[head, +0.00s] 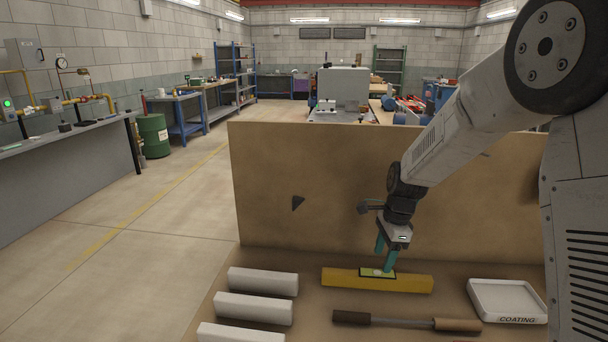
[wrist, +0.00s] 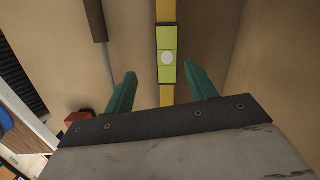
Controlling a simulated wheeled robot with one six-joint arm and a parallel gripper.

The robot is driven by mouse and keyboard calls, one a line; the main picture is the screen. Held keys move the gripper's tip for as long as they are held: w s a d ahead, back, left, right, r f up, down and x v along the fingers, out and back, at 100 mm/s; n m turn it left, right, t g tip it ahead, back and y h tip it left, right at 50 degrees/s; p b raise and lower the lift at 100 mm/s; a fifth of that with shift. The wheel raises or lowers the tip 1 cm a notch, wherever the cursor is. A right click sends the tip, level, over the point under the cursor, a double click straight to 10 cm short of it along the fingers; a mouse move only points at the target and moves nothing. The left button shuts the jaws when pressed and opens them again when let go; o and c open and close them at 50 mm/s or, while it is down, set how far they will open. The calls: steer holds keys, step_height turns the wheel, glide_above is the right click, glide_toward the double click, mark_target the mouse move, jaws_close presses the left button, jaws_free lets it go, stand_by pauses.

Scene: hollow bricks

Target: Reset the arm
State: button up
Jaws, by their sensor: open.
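My gripper (head: 386,258) points down over the workbench, with its two teal fingers apart and nothing held between them. Just below the fingertips lies a yellow bar (head: 415,284), like a spirit level, with a lime-green middle section and a pale round spot. The wrist view shows this bar (wrist: 167,98) running up the picture between the open fingers (wrist: 160,70). One fingertip overlaps the green section in the head view, and I cannot tell whether it touches the bar.
Three pale blocks (head: 254,308) lie at the left of the bench (head: 215,308). A long tool (head: 400,321) lies in front of the bar, and a white tray marked COATING (head: 505,298) is at right. A brown upright panel (head: 330,180) stands close behind.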

steer(key=s+r+n, duration=0.5)
steer(key=s+n, duration=0.1)
steer(key=s, duration=0.5)
steer(key=s+d+r+n+t+h, duration=0.1)
steer(key=s+r+n, duration=0.5)
steer(key=s, duration=0.6)
steer(key=s+d+r+n, duration=0.1)
steer(key=s+r+n, duration=0.5)
steer(key=s, duration=0.6)
steer(key=shift+r+h, duration=0.15)
steer(key=shift+h, duration=0.15)
steer(key=shift+c, duration=0.4)
